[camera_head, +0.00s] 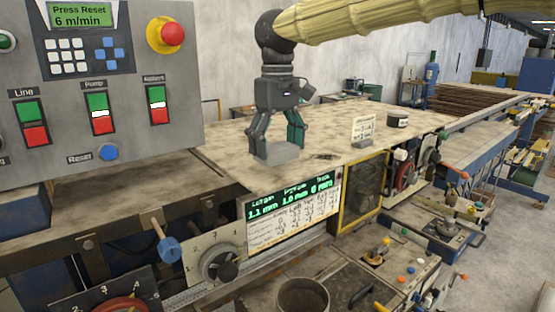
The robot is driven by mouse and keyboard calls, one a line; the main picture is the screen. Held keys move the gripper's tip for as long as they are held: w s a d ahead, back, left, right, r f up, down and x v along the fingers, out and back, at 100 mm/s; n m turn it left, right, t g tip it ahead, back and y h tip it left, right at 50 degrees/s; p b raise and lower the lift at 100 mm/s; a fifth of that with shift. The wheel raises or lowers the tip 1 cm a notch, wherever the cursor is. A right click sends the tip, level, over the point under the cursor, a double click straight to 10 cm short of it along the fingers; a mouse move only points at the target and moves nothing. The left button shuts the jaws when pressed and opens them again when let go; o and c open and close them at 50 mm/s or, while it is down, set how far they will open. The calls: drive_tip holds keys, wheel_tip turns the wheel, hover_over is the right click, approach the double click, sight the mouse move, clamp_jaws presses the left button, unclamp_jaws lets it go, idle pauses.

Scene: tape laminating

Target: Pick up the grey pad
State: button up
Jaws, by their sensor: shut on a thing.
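The grey pad (281,152) is a flat light-grey block on the worn, wood-patterned top of the machine, in the middle of the head view. My gripper (278,145) points straight down onto it from above. Its dark fingers with green-tinted inner parts are shut on the pad, one finger at the left and one at the right. The pad looks level. I cannot tell whether it touches the surface or is just above it.
A control panel (105,120) with buttons stands at the left. A small sign on a stand (363,129) and a dark round object (397,119) sit to the right on the machine top (225,135). A display (293,208), knobs and levers line the front edge.

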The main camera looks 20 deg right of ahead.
drive_tip(key=shift+s+r, duration=0.25)
drive_tip(key=s+d+r+b, duration=0.1)
drive_tip(key=s+b, duration=0.5)
drive_tip(key=s, duration=0.9)
drive_tip(key=shift+s+r, duration=0.2)
drive_tip(key=shift+r, duration=0.1)
drive_tip(key=shift+o, duration=0.7)
drive_tip(key=shift+c, duration=0.5)
